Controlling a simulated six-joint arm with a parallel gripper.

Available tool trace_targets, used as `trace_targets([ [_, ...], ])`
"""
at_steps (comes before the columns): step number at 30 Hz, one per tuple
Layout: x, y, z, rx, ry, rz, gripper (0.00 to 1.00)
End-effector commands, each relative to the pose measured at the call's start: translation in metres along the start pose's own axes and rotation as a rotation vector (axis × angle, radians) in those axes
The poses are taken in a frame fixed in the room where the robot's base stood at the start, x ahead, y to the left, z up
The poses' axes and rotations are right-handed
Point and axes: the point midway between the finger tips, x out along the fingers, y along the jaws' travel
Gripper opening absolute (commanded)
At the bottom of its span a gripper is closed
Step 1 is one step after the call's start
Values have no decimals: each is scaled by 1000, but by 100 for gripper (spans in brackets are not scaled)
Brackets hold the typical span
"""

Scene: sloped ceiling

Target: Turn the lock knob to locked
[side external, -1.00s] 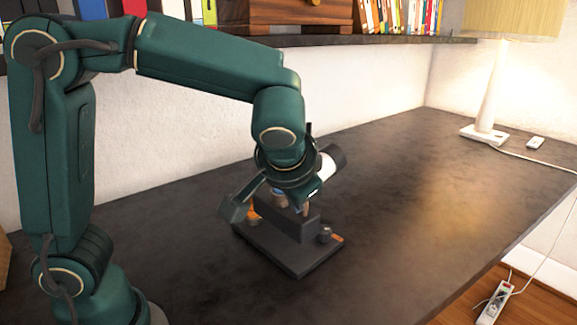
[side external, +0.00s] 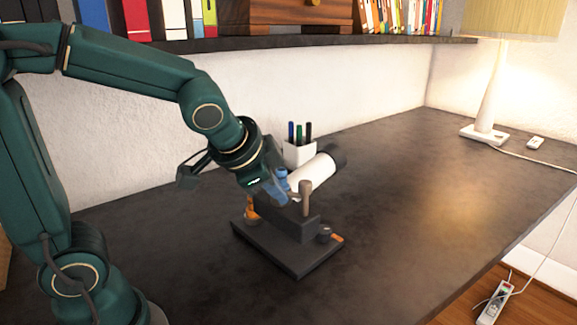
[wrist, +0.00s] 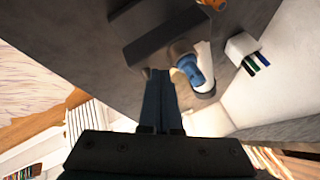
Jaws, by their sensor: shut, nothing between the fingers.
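A dark fixture (side external: 290,248) stands on the desk, a flat base with a raised block (side external: 292,221). A small dark knob (side external: 325,232) is at the base's right end by an orange patch. I cannot tell which part is the lock knob or its setting. My gripper (side external: 277,195) is shut and empty, just left of the post. In the wrist view the shut fingers (wrist: 160,74) end close to the blue part (wrist: 190,68); contact is unclear.
A white pen cup (side external: 299,153) and a white cylinder with a dark end (side external: 314,175) are behind the fixture. An orange part (side external: 251,209) is at its left. A lamp (side external: 485,108) stands far right.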

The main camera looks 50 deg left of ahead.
Motion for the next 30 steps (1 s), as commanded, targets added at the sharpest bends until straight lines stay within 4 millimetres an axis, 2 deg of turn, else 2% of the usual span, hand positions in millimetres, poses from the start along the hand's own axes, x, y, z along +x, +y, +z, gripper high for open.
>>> trace_targets([
  [15,8,-17,3,0,-3,0,0],
  [30,10,-20,2,1,-3,1,0],
])
